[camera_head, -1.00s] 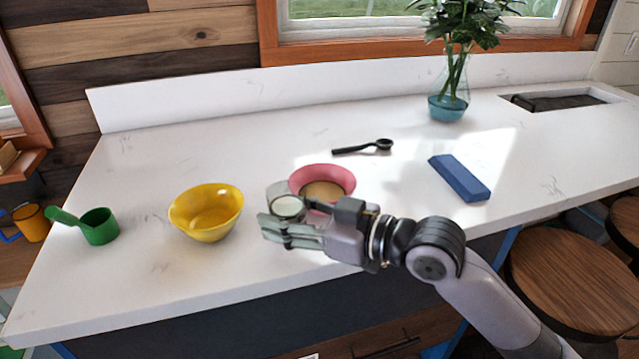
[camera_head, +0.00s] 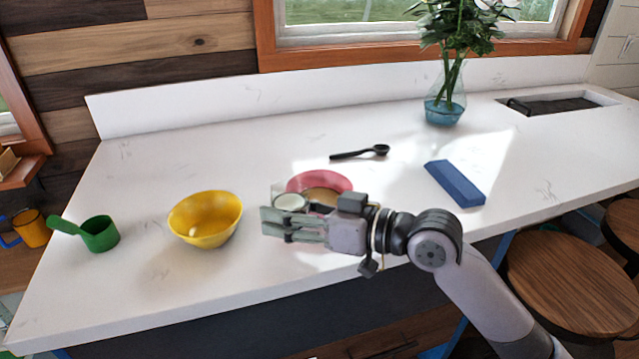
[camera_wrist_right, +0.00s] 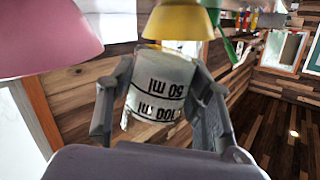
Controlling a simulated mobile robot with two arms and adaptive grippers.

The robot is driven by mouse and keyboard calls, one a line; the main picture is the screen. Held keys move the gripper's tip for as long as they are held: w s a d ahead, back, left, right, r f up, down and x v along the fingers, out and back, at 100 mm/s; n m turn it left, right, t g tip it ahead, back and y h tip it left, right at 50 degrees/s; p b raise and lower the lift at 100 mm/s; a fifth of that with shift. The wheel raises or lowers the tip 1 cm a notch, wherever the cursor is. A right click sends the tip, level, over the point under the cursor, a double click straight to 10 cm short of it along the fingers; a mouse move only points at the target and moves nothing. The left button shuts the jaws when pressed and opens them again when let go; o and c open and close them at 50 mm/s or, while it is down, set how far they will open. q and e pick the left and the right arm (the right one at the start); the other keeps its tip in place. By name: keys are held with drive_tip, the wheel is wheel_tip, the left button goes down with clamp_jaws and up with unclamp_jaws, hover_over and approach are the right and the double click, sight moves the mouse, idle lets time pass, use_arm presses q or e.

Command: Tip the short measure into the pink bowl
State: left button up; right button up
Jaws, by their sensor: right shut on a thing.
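My right gripper (camera_head: 292,222) is shut on the short measure (camera_head: 291,202), a small clear cup with white contents. In the wrist view the measure (camera_wrist_right: 160,88) sits between the two fingers, with black 50 ml and 100 ml marks upside down in the picture. The pink bowl (camera_head: 318,180) stands on the counter just behind and right of the measure, partly hidden by my gripper; something tan shows inside it. It also shows at the upper left of the wrist view (camera_wrist_right: 45,35). I see no pouring. My left gripper is not in view.
A yellow bowl (camera_head: 205,220) stands left of my gripper, and a green scoop (camera_head: 99,234) farther left. A black spoon (camera_head: 362,153) lies behind the pink bowl. A blue block (camera_head: 455,184) lies to the right, a vase (camera_head: 445,108) behind it. The counter's front left is clear.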

sight(298, 183)
drive_tip(key=shift+w+d+r+m+p, duration=0.1)
drive_tip(key=shift+w+r+m+p, duration=0.05)
drive_tip(key=shift+r+m+p, duration=0.15)
drive_tip(key=shift+w+d+r+m+p, duration=0.1)
drive_tip(key=shift+w+r+m, duration=0.1)
drive_tip(key=shift+r, duration=0.2)
drive_tip(key=shift+w+d+m, duration=0.2)
drive_tip(key=shift+w+m, duration=0.3)
drive_tip(key=shift+m, duration=0.3)
drive_tip(key=shift+d+r+p, duration=0.1)
drive_tip(key=shift+r+p, duration=0.2)
drive_tip(key=shift+p, duration=0.15)
drive_tip(key=shift+w+d+r+m+g+p, duration=0.15)
drive_tip(key=shift+w+r+m+g+p, duration=0.3)
drive_tip(key=shift+r+m+p, duration=0.35)
drive_tip(key=shift+f+y, duration=0.1)
drive_tip(key=shift+y, duration=0.2)
drive_tip(key=shift+w+f, duration=0.1)
drive_tip(key=shift+w, duration=0.05)
drive_tip(key=shift+f+m, duration=0.15)
drive_tip(key=shift+m, duration=0.45)
drive_tip(key=shift+r+m+g+p, duration=0.25)
drive_tip(key=shift+r+m+p, duration=0.15)
drive_tip(key=shift+m+p, duration=0.65)
drive_tip(key=shift+f+m+y+p, duration=0.35)
drive_tip(key=shift+m+p, duration=0.1)
drive_tip(key=shift+p, duration=0.15)
